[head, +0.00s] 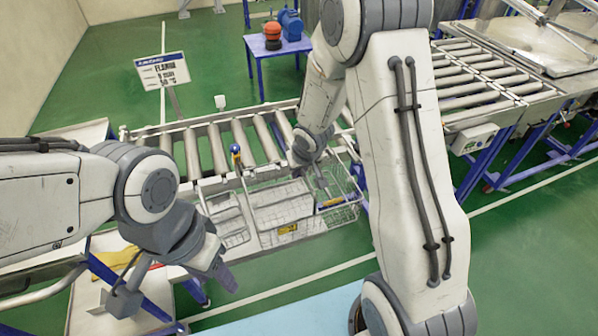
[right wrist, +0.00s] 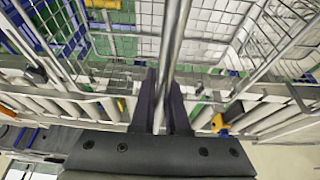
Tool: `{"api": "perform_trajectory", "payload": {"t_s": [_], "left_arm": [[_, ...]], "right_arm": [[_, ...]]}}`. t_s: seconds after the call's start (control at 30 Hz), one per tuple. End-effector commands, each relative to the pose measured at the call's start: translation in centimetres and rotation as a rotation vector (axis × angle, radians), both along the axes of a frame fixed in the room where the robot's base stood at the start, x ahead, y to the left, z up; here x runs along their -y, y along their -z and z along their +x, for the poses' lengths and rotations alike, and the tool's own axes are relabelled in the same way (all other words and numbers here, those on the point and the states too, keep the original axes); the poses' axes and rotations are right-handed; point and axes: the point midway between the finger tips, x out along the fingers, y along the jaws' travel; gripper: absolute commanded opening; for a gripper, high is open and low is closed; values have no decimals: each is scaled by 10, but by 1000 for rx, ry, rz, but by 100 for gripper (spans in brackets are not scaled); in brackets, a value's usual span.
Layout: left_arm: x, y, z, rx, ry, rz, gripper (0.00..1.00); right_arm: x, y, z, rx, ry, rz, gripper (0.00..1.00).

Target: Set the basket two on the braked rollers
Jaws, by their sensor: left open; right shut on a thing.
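Wire baskets stand in a row at the front side of the roller conveyor (head: 218,150). The middle basket (head: 262,222) has a small yellow tag on its front. Another wire basket (head: 350,212) is to its right, under my right gripper (head: 322,188). In the right wrist view my right gripper (right wrist: 160,112) is shut on a bare metal rod (right wrist: 174,45), with wire mesh around and beyond it. I cannot tell which basket the rod belongs to, or which one is basket two. My left gripper (head: 226,276) is open and empty, low in front of the left basket (head: 229,228).
A lever with a blue knob (head: 235,149) stands at the conveyor's front edge. A sign (head: 162,71) rises behind the left end. A second roller section (head: 470,75) with a grey control box (head: 473,138) lies at the right. A blue table (head: 275,46) stands behind.

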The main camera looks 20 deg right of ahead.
Motion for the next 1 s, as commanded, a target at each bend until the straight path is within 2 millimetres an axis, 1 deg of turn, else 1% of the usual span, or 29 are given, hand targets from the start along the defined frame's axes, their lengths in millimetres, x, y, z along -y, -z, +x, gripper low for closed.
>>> {"api": "perform_trajectory", "payload": {"t_s": [0.1,0.13,0.17,0.2,0.47,0.57,0.67,0.9,1.0], "left_arm": [[0,5,0,0,0,0,50],[0,3,0,0,-1,0,50],[0,3,0,0,-1,0,50],[0,3,0,0,-1,0,50],[0,3,0,0,0,0,50],[0,-1,0,0,0,0,50],[0,-11,0,0,1,0,50],[0,-48,0,0,5,0,50],[0,-61,0,0,3,0,50]], "right_arm": [[1,4,1,3,2,1,0],[1,3,0,0,2,0,24],[1,3,0,0,2,0,35],[2,3,0,0,2,0,42],[3,3,-1,0,4,1,42],[3,-1,-1,0,4,1,42],[3,-14,-4,1,4,1,42],[3,-65,-23,1,4,1,42],[4,-83,-31,1,5,1,42]]}}
